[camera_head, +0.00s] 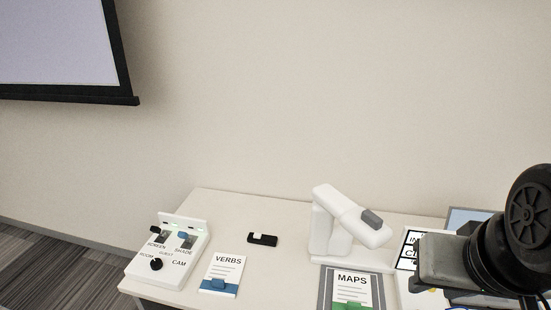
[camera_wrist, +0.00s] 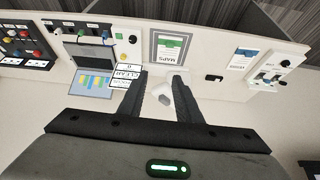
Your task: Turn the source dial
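A white control box (camera_head: 180,254) stands at the left end of the table in the head view, labelled SCREEN, SHADE, GUEST, ROOM and CAM. Its round black dial (camera_head: 156,264) sits between the ROOM and CAM labels. In the wrist view the box (camera_wrist: 277,82) is at the right, with the black dial (camera_wrist: 284,63) on it. My gripper (camera_wrist: 160,73) is open and empty, its two dark fingers spread apart, well away from the box. In the head view my arm's end is at the right edge, and its fingers cannot be made out.
A white document camera (camera_head: 335,225) stands mid-table, between the box and my arm. A VERBS card (camera_head: 226,268), a small black object (camera_head: 262,239) and a MAPS sheet (camera_head: 352,284) lie nearby. A laptop (camera_wrist: 92,75) and another control panel (camera_wrist: 22,46) show at left in the wrist view.

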